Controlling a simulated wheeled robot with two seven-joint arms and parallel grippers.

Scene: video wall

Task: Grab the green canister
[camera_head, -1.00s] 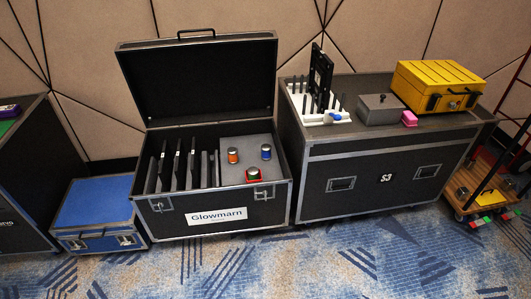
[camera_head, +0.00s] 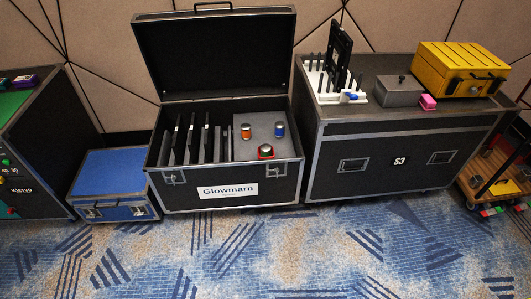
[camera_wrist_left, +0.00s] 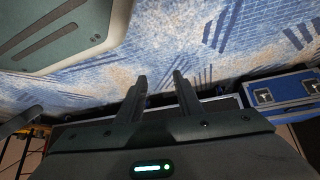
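A small silver-topped canister (camera_head: 265,150) with red around its base stands at the front of the grey foam panel in the open Glowmarn case. A hint of green shows on it, but it is too small to be sure. An orange canister (camera_head: 246,132) and a blue canister (camera_head: 279,130) stand behind it in the same foam. My left gripper (camera_wrist_left: 160,88) shows in the left wrist view, its two fingers apart with nothing between them, over the carpet. My right gripper is in neither view.
The open black case (camera_head: 228,190) holds upright dark panels on its left side. A blue case (camera_head: 112,178) stands left of it, and the S3 case (camera_head: 400,160) right, bearing a yellow box (camera_head: 460,68). The carpet (camera_head: 250,255) in front is clear.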

